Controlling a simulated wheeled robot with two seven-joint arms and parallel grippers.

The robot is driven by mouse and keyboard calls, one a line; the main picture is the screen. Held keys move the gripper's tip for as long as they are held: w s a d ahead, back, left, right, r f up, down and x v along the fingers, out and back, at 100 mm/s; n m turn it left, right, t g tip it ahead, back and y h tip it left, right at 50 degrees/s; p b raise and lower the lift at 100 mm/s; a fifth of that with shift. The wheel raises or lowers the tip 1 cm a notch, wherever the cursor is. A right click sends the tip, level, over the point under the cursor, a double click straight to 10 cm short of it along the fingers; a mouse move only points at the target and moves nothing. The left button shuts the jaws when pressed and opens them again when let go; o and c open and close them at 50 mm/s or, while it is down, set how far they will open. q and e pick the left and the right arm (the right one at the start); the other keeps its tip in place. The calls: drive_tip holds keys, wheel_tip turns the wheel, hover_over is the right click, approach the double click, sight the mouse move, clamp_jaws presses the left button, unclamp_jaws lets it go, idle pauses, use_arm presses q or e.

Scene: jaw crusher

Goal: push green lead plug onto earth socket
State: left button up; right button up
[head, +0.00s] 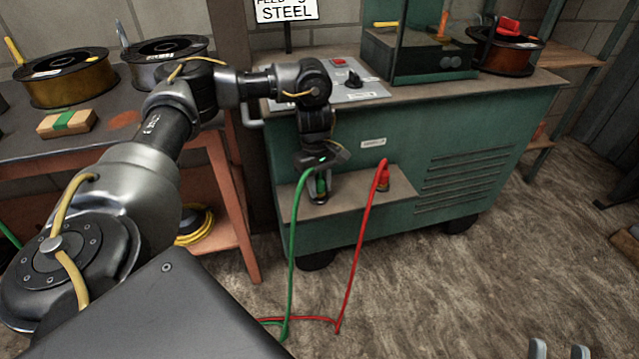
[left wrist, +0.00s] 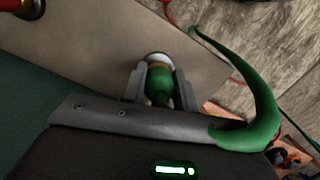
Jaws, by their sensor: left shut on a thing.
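My left gripper (head: 320,196) reaches down to the small shelf on the front of the green machine. It is shut on the green lead plug (head: 321,185), which also shows between the fingers in the left wrist view (left wrist: 160,84). The plug's tip is at the pale metal ring of the earth socket (left wrist: 155,57). How deep it sits cannot be told. The green lead (head: 293,240) hangs from the plug to the floor. My right gripper (head: 559,350) shows only as two fingertips at the bottom edge, apart with nothing between them.
A red plug (head: 383,177) stands in the socket to the right on the same shelf (head: 350,189), its red lead (head: 361,245) running to the floor. The control panel (head: 345,88) is above. A bench with spools (head: 66,80) stands left. The floor at right is mostly clear.

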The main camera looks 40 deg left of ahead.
use_arm(q)
drive_tip(key=shift+p, duration=0.6)
idle(1.4)
drive_tip(key=shift+f+b, duration=0.3)
drive_tip(key=shift+f, duration=0.25)
idle(0.4)
drive_tip(key=o, duration=1)
